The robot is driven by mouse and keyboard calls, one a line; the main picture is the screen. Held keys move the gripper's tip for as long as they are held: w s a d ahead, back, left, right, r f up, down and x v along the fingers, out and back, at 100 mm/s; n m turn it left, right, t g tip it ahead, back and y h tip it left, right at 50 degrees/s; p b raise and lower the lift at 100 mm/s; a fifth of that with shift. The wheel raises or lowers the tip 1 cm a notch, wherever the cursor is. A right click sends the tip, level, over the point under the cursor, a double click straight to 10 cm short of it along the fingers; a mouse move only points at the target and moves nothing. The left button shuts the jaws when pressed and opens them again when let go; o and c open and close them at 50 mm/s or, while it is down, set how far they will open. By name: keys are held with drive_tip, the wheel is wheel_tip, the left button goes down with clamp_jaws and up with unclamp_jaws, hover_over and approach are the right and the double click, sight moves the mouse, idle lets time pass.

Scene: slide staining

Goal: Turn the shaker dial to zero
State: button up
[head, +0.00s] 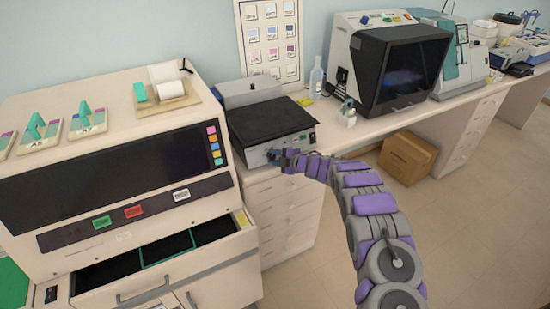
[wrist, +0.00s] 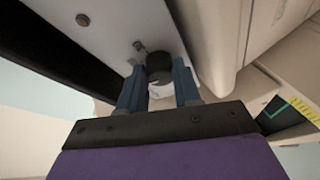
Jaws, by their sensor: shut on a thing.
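The shaker (head: 268,124) has a black top platform and a pale front panel, and stands on the counter between the large stainer and the black-fronted machine. My gripper (head: 276,156) is at the left part of its front panel. In the wrist view the dark round dial (wrist: 159,67) sits between the two blue fingers of my gripper (wrist: 159,86), which are shut on it. The pale shaker front panel (wrist: 120,32) shows behind the dial. The dial's pointer and markings are not readable, so its setting cannot be told.
The large stainer (head: 120,150) with an open drawer (head: 165,262) stands close at left. A black-fronted machine (head: 405,75) and a clear bottle (head: 316,79) are to the right on the counter. A cardboard box (head: 407,156) lies under the counter. Floor at right is free.

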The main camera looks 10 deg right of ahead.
drive_tip(key=n+g+h+p, duration=0.1)
drive_tip(key=n, duration=0.3)
drive_tip(key=shift+a+r+n, duration=0.1)
drive_tip(key=shift+n, duration=0.2)
drive_tip(key=n+g+h+p, duration=0.1)
drive_tip(key=n, duration=0.2)
drive_tip(key=n+h+p, duration=0.1)
drive_tip(key=n, duration=0.2)
drive_tip(key=shift+a+n+g+h, duration=0.1)
drive_tip(key=shift+n+g+h, duration=0.2)
drive_tip(key=shift+h, duration=0.1)
drive_tip(key=shift+s+a+f+n+h+p, duration=0.1)
drive_tip(key=shift+n+h+p, duration=0.2)
drive_tip(key=shift+n, duration=0.3)
drive_tip(key=shift+s+a+f+n+h+p, duration=0.1)
drive_tip(key=shift+n+h+p, duration=0.15)
drive_tip(key=shift+n, duration=0.35)
drive_tip(key=shift+d, duration=0.1)
drive_tip(key=o, duration=1)
drive_tip(key=shift+w, duration=0.2)
drive_tip(key=shift+o, duration=0.3)
drive_tip(key=shift+r, duration=0.15)
